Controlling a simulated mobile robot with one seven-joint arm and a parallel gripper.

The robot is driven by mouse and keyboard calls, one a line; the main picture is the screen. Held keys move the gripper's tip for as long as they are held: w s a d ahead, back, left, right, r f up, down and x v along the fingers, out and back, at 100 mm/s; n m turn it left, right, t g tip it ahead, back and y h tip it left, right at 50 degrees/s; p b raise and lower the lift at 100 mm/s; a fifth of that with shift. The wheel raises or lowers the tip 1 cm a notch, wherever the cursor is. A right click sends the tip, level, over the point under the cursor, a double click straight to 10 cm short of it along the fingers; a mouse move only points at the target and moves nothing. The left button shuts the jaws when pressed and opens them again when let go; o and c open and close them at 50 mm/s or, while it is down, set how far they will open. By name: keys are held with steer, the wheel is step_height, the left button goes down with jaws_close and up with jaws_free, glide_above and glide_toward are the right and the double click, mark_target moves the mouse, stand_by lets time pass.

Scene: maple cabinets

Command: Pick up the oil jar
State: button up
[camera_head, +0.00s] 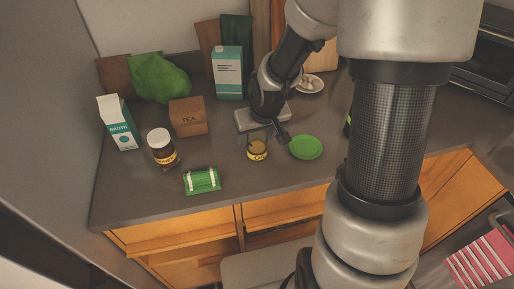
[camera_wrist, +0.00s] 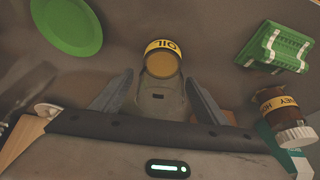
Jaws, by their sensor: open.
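The oil jar (camera_head: 258,151) is a small, clear jar with a yellow label, standing on the dark counter near its front edge. In the wrist view, the oil jar (camera_wrist: 162,62) shows its "OIL" label just ahead of the fingers. My gripper (camera_head: 262,136) is over the jar in the head view and partly hides it. In the wrist view, my gripper (camera_wrist: 159,78) is open, with one finger to each side of the jar's near end. No clear contact shows, and I cannot tell how deep the jar sits between the fingers.
A green plate (camera_head: 306,147) lies right of the jar. A green bundle with white straps (camera_head: 202,180) and a honey jar (camera_head: 161,146) stand to the left. A tea box (camera_head: 188,117), broth carton (camera_head: 118,123) and blue carton (camera_head: 228,73) stand farther back. Bare counter separates the jar from the bundle.

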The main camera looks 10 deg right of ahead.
steer(key=shift+x, duration=0.75)
steer(key=shift+r, duration=0.1)
steer(key=shift+c, duration=0.3)
steer(key=c, duration=1.2)
